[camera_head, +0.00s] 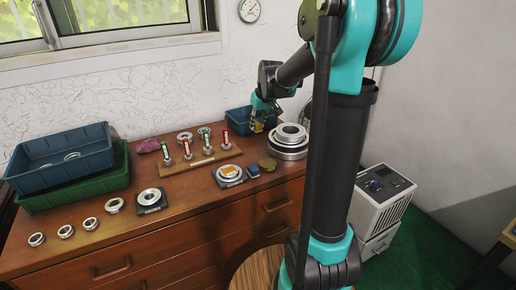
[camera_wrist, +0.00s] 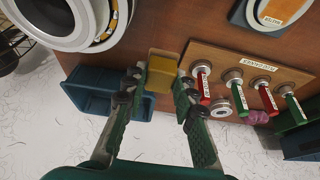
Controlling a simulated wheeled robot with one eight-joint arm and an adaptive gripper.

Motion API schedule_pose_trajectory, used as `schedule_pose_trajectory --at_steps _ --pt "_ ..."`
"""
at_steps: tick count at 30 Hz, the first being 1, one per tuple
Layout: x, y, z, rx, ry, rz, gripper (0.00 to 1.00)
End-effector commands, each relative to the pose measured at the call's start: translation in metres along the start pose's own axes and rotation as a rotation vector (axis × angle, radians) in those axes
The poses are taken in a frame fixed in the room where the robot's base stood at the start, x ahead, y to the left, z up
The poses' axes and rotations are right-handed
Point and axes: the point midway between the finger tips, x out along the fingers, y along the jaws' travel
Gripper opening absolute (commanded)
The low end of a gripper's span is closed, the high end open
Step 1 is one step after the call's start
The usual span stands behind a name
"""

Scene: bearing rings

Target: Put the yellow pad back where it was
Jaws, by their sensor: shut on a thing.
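The yellow pad (camera_wrist: 162,73) is a small block held between the fingertips of my gripper (camera_wrist: 158,84) in the wrist view. In the head view my gripper (camera_head: 261,112) points down near the back of the dresser top, with the pad (camera_head: 256,126) at its tips. The pad shows beside the small blue bin (camera_wrist: 88,92), which also shows behind my gripper in the head view (camera_head: 237,121). I cannot tell how high the pad is above the wood.
A wooden rack (camera_head: 177,166) with red and green handled tools stands left of my gripper. Stacked bearing rings (camera_head: 289,152) stand to its right. A blue block (camera_head: 253,171) and an olive round item (camera_head: 267,164) lie in front. Large blue (camera_head: 62,160) and green (camera_head: 75,192) bins stand left.

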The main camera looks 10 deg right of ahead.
Motion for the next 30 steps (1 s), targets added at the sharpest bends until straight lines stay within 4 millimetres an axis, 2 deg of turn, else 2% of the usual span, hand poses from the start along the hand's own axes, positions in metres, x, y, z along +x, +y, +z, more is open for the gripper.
schedule_pose_trajectory --at_steps 3,9,17,24,30 --pt "0.028 0.000 0.011 0.000 0.000 0.000 0.00" --pt "0.063 0.000 0.026 0.001 0.000 0.000 0.00" --pt "0.083 0.000 0.034 0.001 0.000 0.000 0.00" --pt "0.109 0.000 0.045 0.001 0.000 0.000 0.00" --pt "0.110 0.000 0.046 0.001 0.000 0.000 0.00"
